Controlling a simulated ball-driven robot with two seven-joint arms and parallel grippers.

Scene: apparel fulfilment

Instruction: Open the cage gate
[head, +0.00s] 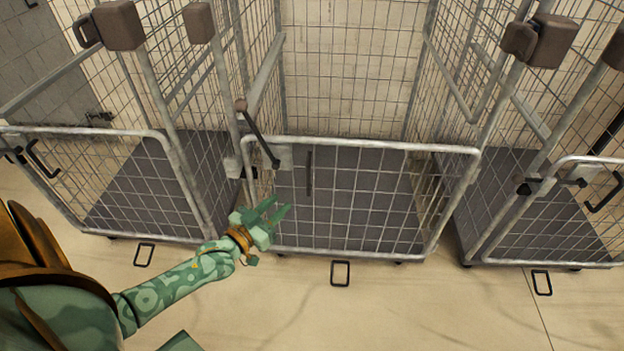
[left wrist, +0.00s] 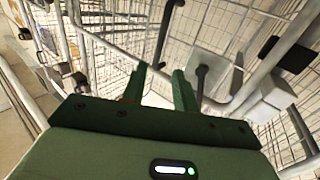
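The middle cage's gate (head: 365,195) is a low grey wire-mesh panel with a tubular frame, standing across the front of the cage. A dark latch lever (head: 262,138) with a round knob slants across a grey plate at the gate's upper left corner. A dark vertical handle (head: 309,173) is on the mesh to its right. My left gripper (head: 279,212) is open and empty, in front of the gate's left part and below the latch. In the left wrist view its two green fingers (left wrist: 162,84) are apart, with the lever (left wrist: 200,85) beyond the right finger. My right gripper is out of view.
Similar cages stand at the left (head: 90,185) and right (head: 560,215), each with a low gate. Black floor loops (head: 340,273) lie in front of the cages. The pale floor in front is mostly clear.

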